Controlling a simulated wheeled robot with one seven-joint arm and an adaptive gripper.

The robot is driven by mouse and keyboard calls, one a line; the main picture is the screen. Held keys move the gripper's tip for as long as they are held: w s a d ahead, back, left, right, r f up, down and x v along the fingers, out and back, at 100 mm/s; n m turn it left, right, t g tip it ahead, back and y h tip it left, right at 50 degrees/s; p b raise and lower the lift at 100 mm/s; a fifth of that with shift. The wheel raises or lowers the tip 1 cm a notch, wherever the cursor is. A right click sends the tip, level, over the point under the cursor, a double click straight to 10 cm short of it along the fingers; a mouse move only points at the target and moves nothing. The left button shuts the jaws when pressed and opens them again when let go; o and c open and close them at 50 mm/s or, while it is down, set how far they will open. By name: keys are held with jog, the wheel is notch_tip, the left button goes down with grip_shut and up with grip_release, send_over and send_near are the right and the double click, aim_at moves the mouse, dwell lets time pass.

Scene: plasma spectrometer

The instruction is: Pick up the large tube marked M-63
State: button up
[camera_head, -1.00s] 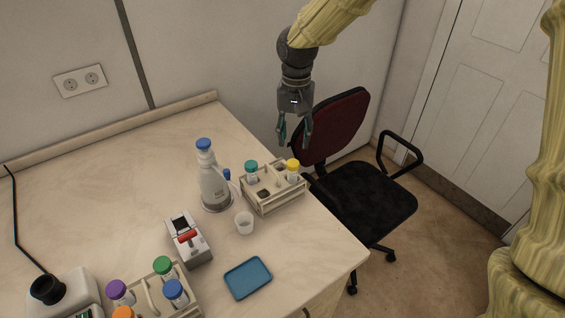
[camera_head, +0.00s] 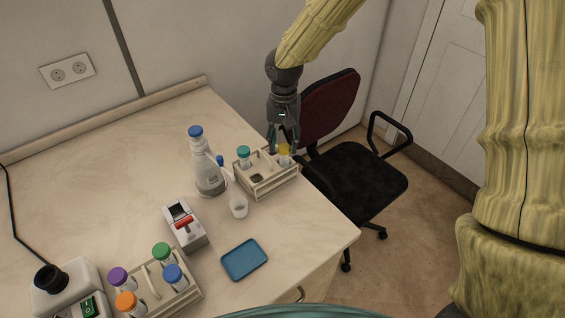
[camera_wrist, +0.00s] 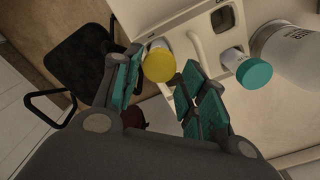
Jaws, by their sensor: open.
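My gripper (camera_head: 282,146) is open above the far rack, its fingers on either side of a yellow-capped tube (camera_head: 284,152). In the wrist view the yellow cap (camera_wrist: 159,63) sits between the tips of my open fingers (camera_wrist: 157,82). A teal-capped tube (camera_head: 244,155) stands in the same rack to its left; it also shows in the wrist view (camera_wrist: 252,73). Near the front stand tubes with purple (camera_head: 118,277), green (camera_head: 161,252), blue (camera_head: 173,274) and orange (camera_head: 127,302) caps. I cannot read an M-63 mark on any tube.
The far rack (camera_head: 268,187) stands near the table's right edge. Beside it are a wash bottle (camera_head: 209,172), a small cup (camera_head: 238,208), a device with a red part (camera_head: 186,230) and a blue tray (camera_head: 244,260). A chair (camera_head: 350,160) stands beyond the edge.

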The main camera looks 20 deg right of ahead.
aim_at(284, 162)
jog(key=shift+s+d+f, duration=0.1)
jog(key=shift+s+f, duration=0.4)
jog(key=shift+s, duration=0.15)
jog(key=shift+w+f+p, duration=0.3)
jog(key=shift+w+f, duration=0.3)
jog(key=shift+f, duration=0.3)
jog(key=shift+s+r, duration=0.25)
jog(key=shift+s, duration=0.1)
jog(key=c, duration=0.9)
